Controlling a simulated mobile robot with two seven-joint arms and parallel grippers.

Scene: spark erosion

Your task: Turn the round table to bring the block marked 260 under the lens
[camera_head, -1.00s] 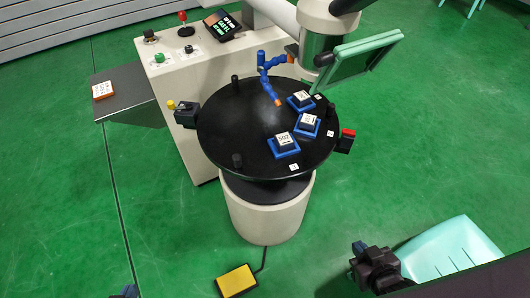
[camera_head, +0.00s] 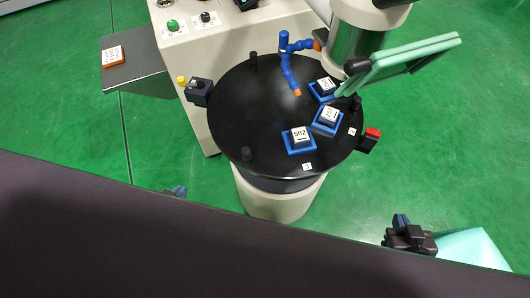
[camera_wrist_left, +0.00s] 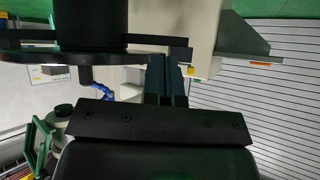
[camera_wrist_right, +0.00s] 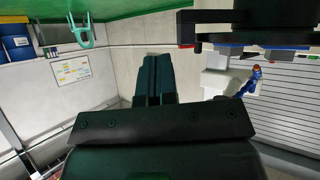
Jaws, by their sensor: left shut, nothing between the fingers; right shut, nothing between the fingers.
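The round black table (camera_head: 225,115) carries three blocks in blue holders. The front block (camera_head: 299,134) reads 502. The middle block (camera_head: 328,115) and the rear block (camera_head: 324,86) have marks too small to read. Black pegs (camera_head: 246,154) stand up at the rim. The lens housing (camera_head: 358,45) is above the table's back right, beside the rear block. My left gripper (camera_head: 180,190) is partly hidden, in front of the table at left; its fingers (camera_wrist_left: 166,78) are shut and empty. My right gripper (camera_head: 403,222) is shut and empty, right of and in front of the table.
A green-framed panel (camera_head: 415,58) hangs at the table's right. A blue jointed nozzle (camera_head: 287,65) reaches over the table. Boxes with a yellow knob (camera_head: 198,90) and red knob (camera_head: 369,138) flank the rim. An orange-edged item (camera_head: 112,56) lies on the grey side shelf.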

